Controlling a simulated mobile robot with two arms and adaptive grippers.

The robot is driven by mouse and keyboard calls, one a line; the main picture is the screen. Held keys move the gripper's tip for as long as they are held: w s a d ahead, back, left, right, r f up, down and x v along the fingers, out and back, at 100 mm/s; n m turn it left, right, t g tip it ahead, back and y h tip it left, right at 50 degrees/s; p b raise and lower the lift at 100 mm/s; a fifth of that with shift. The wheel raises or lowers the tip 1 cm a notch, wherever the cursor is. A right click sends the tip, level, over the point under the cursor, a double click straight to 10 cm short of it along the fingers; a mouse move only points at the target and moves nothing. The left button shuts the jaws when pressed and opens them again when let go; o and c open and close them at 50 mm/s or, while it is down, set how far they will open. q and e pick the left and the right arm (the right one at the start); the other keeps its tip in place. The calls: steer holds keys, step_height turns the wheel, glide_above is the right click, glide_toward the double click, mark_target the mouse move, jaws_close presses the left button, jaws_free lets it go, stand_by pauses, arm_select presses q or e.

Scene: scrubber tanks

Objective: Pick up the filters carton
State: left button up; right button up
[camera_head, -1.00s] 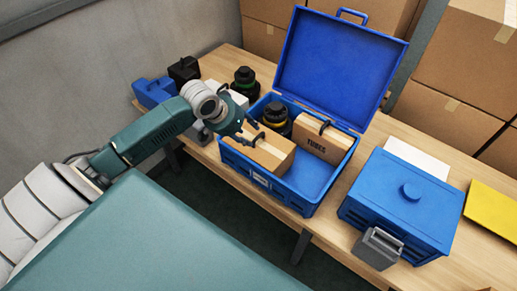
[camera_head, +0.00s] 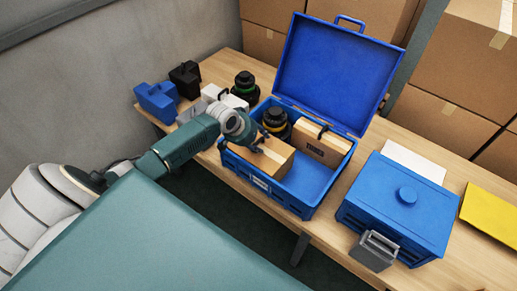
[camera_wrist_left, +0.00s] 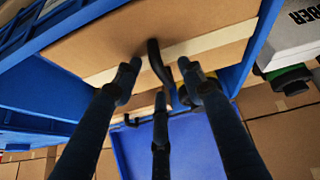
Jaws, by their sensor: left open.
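An open blue case (camera_head: 308,203) holds two tan cartons with black handles. The nearer-left carton (camera_head: 278,158) shows no readable label, so I cannot confirm that it is the filters carton. The other carton (camera_head: 322,148) stands farther right with a printed word on its side. My left gripper (camera_head: 264,139) is at the top of the nearer carton. In the left wrist view, the open fingers (camera_wrist_left: 158,78) are on either side of that carton's black handle (camera_wrist_left: 158,62), apart from each other; contact is unclear. My right gripper is out of view.
A dark round canister (camera_head: 275,123) sits in the case behind the nearer carton. A closed blue box (camera_head: 395,205) stands to the right. Black, blue and white items and a green-banded canister (camera_head: 245,86) stand at the left. The case lid (camera_head: 338,72) stands upright behind.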

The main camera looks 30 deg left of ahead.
arm_select(q)
jaws_close()
steer(key=shift+w+a, duration=0.1)
stand_by(0.3)
steer(key=shift+r, duration=0.1)
